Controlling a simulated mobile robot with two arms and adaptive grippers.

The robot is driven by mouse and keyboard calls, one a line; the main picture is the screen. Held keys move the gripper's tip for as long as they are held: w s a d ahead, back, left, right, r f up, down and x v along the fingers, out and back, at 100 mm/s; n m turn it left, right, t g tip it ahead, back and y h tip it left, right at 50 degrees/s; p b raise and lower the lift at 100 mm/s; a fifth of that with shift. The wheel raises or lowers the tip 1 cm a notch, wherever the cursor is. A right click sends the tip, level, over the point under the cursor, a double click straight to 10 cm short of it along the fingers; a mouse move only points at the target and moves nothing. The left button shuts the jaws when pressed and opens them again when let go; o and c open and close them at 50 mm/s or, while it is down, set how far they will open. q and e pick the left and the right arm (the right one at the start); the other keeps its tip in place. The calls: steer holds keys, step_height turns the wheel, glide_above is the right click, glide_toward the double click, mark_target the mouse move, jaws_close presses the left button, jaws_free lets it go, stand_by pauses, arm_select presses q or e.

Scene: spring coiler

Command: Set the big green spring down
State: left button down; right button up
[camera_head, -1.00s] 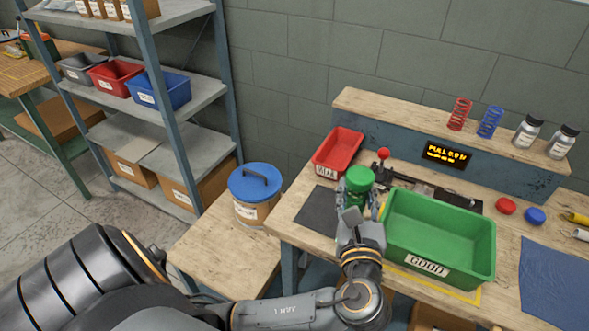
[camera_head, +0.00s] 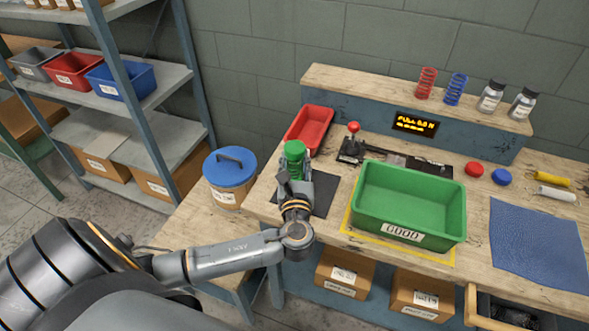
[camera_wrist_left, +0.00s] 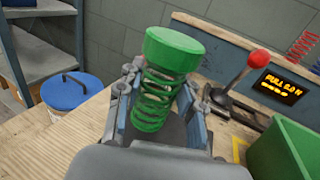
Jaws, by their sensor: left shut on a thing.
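The big green spring has a solid green cap on top. In the left wrist view the spring (camera_wrist_left: 155,100) stands nearly upright, slightly tilted, between the two fingers of my left gripper (camera_wrist_left: 160,112). In the head view my left gripper (camera_head: 296,178) is shut on the spring (camera_head: 294,152), over the left part of the workbench by the dark mat (camera_head: 323,192). The spring's lower end is hidden by the gripper in the head view, so I cannot tell whether it touches the bench. My right gripper is not in view.
A green bin marked GOOD (camera_head: 408,237) stands right of the gripper. A red bin (camera_head: 310,126) and a red-knobbed lever device (camera_head: 353,140) are behind. A blue-lidded bucket (camera_head: 230,175) stands at left. A blue mat (camera_head: 535,240) lies at right.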

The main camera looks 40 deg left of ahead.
mark_target(294, 176)
arm_select(q)
step_height(294, 176, down, 3)
steer(key=shift+a+f, duration=0.1)
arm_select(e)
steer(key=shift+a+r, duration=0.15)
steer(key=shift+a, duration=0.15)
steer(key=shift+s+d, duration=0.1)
arm_select(q)
steer(key=shift+f, duration=0.1)
steer(key=c, duration=0.9)
jaws_free()
steer(key=shift+o, duration=0.2)
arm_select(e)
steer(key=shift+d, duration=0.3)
arm_select(q)
steer(key=shift+s, duration=0.1)
